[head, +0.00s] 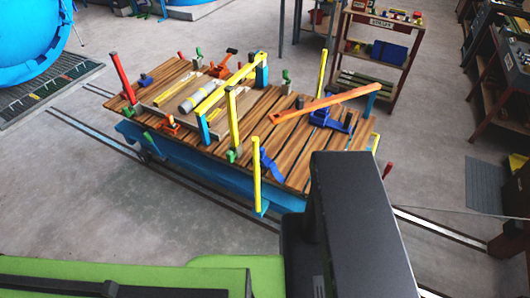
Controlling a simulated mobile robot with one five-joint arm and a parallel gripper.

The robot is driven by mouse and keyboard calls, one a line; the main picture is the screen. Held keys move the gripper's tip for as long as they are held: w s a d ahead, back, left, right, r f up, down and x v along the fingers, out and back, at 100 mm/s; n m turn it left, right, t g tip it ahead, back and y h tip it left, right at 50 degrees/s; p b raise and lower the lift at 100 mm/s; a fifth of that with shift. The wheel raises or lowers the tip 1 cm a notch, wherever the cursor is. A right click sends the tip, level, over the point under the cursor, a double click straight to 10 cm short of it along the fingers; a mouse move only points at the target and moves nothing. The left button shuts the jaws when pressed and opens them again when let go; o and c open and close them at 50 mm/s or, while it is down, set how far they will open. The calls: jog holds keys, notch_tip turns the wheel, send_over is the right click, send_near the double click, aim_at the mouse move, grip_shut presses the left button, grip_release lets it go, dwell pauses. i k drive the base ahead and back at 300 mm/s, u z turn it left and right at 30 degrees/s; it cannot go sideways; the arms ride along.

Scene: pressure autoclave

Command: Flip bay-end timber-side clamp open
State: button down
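A wooden-slatted cart (290,157) with a blue frame stands on floor rails. A red-orange clamp (171,125) sits near its front-left edge, and another red-orange one (226,66) lies near the back edge. A blue clamp-like piece (335,121) sits at the right, under a long orange bar (325,103) that slants up to the right. Another blue piece (271,166) leans at the front edge. I cannot tell which is the bay-end timber-side clamp, nor clearly whether each is open or shut. My gripper is not in view.
Yellow posts (256,173) and a red post (122,76) stand up at the cart's edges. A blue round vessel (28,45) is at the far left. A shelf rack (380,50) stands behind, and benches line the right. The grey floor left of the cart is mostly clear.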

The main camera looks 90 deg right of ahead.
aim_at(231, 154)
jog(key=u, duration=0.05)
jog(key=k, duration=2)
jog(key=z, duration=0.8)
jog(key=i, duration=1.5)
jog(key=z, duration=0.05)
